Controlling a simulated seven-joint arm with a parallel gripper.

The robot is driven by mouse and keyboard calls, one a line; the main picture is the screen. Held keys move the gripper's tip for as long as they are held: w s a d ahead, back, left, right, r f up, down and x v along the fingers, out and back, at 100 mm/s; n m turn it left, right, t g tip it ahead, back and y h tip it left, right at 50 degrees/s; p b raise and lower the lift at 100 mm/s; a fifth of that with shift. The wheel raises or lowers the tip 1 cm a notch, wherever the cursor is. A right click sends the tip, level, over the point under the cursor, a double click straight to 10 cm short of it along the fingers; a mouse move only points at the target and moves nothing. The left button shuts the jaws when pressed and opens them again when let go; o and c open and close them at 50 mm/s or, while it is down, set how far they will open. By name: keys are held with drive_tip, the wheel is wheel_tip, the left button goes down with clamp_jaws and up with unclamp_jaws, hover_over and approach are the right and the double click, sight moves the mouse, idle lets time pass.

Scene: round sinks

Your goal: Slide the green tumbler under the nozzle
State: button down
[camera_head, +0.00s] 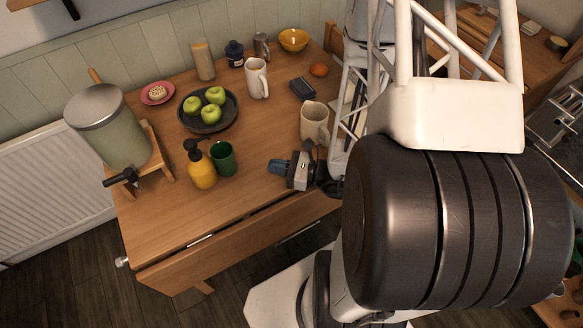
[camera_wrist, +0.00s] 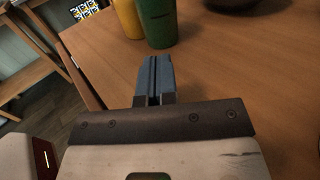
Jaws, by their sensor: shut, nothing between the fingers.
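The green tumbler (camera_head: 223,160) stands upright on the wooden table, right beside the yellow pump bottle (camera_head: 203,172). My gripper (camera_head: 272,166) is shut and empty, low over the table to the right of the tumbler, with a gap between them. In the wrist view, my blue fingers (camera_wrist: 155,62) are together and point at the green tumbler (camera_wrist: 158,24); the yellow bottle (camera_wrist: 128,18) is left of it. A black nozzle (camera_head: 122,178) sticks out low on the front of the green dispenser (camera_head: 120,136) at the table's left end. The space under the nozzle looks empty.
The dispenser rests on a wooden stand (camera_head: 160,168). A dark bowl (camera_head: 184,122) of green apples is behind the tumbler. A beige mug (camera_head: 315,122) stands behind my gripper. The table front (camera_head: 170,225) is clear, up to its edge.

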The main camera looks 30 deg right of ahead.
drive_tip(key=shift+v, duration=2.25)
